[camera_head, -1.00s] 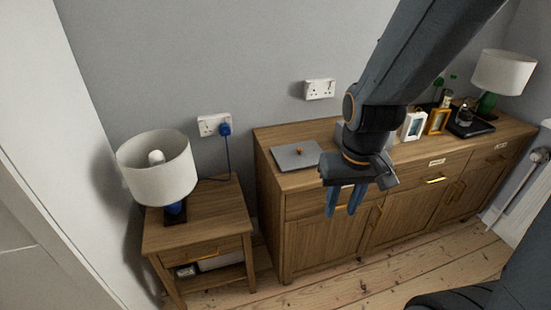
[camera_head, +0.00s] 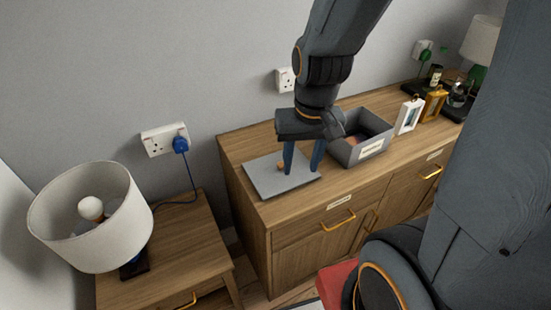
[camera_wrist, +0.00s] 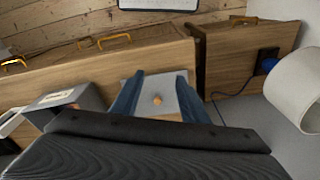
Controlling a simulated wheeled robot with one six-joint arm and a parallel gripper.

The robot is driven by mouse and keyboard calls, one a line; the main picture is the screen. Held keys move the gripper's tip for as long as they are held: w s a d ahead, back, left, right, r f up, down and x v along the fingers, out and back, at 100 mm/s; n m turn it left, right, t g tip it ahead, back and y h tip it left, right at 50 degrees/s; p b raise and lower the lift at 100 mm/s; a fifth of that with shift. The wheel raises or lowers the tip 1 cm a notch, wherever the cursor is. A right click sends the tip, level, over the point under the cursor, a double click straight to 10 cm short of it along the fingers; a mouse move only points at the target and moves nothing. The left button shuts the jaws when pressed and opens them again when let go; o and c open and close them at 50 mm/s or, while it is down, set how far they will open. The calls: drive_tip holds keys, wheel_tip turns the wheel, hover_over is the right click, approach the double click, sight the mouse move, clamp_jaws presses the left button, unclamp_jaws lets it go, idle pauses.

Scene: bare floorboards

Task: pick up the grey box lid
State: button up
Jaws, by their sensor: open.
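The grey box lid (camera_head: 266,177) is a flat square panel with a small orange-brown knob (camera_head: 281,167). It lies on the left end of the wooden sideboard top, and it also shows in the wrist view (camera_wrist: 177,92). My gripper (camera_head: 303,172) is open, with its blue fingers pointing down over the right part of the lid in the head view. In the wrist view the knob (camera_wrist: 157,99) shows between the two fingers. I cannot tell whether the fingertips touch the lid. The grey open box (camera_head: 375,154) stands to the right of the lid.
White and gold frames (camera_head: 409,115) stand right of the box. A nightstand (camera_head: 185,250) with a white-shaded lamp (camera_head: 90,215) is at the left. A blue plug (camera_head: 181,145) and cable hang on the wall. The sideboard's front edge is clear near the lid.

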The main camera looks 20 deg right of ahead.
drive_tip(key=w+f+m+y, duration=0.25)
drive_tip(key=w+m, duration=0.35)
drive_tip(key=m, duration=0.5)
drive_tip(key=m+t+b, duration=0.1)
drive_tip(key=m, duration=1.1)
approach(281, 164)
drive_tip(key=shift+w+a+f+y, duration=0.1)
drive_tip(key=shift+w+f+y, duration=0.15)
drive_tip(key=shift+f, duration=0.35)
drive_tip(key=shift+w+a+f+y, duration=0.15)
drive_tip(key=shift+f+y, duration=0.15)
drive_tip(key=shift+f, duration=0.25)
drive_tip(key=shift+d+x, duration=0.15)
drive_tip(key=shift+x, duration=1.3)
drive_tip(key=shift+d+x, duration=0.2)
drive_tip(key=shift+x, duration=1.25)
drive_tip(key=shift+s+f, duration=0.1)
clamp_jaws()
